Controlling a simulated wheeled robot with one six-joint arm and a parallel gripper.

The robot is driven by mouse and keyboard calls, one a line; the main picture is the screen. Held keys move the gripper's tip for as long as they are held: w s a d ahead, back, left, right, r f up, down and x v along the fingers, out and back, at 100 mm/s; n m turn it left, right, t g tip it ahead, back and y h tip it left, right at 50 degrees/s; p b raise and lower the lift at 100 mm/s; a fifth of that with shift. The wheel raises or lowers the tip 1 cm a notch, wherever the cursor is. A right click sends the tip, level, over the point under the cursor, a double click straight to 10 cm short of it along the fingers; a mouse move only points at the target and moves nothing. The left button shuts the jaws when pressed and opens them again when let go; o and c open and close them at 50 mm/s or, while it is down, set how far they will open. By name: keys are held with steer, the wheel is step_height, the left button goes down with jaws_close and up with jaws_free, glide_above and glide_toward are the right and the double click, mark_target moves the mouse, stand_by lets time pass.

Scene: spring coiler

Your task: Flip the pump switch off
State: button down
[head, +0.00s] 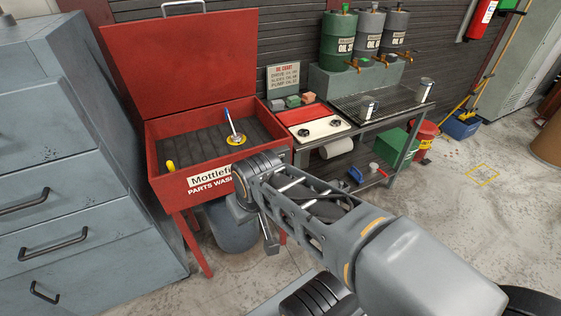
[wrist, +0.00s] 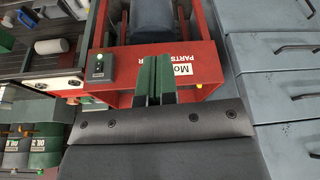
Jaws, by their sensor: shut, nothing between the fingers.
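The red parts washer (head: 222,184) stands with its lid up; its front and lettering also show in the wrist view (wrist: 205,62). A small dark switch box (wrist: 100,68) is mounted on the washer's red front, with a small pale green spot on its face. The switch's position is too small to tell. In the head view my arm covers that part of the front, and I cannot make out the box. My gripper (wrist: 153,82) has its green fingers shut together and empty. It is in front of the washer, beside the box and apart from it in the wrist picture.
A grey drawer cabinet (head: 70,180) stands close on the left. A bench (head: 408,121) with a drain rack and oil drums (head: 338,40) stands on the right. A grey drum (head: 229,228) sits under the washer. The floor at right is mostly clear.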

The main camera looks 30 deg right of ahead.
steer(key=w+d+f+m+t+y+b, duration=0.1)
steer(key=w+d+f+m+t+b, duration=0.2)
steer(key=w+d+f+m+b, duration=0.85)
steer(key=w+d+f+m+t+h+b, duration=0.1)
steer(key=w+d+m+t+h+b, duration=0.1)
steer(key=d+m+b, duration=0.6)
steer(key=d+t+b, duration=0.1)
steer(key=d, duration=0.5)
steer(key=shift+f+t, duration=0.15)
steer(key=shift+t, duration=0.15)
steer(key=w+r+b+x, duration=0.1)
steer(key=r+x, duration=0.1)
steer(key=x, duration=1)
steer(key=shift+w+d, duration=0.3)
steer(key=shift+w, duration=0.35)
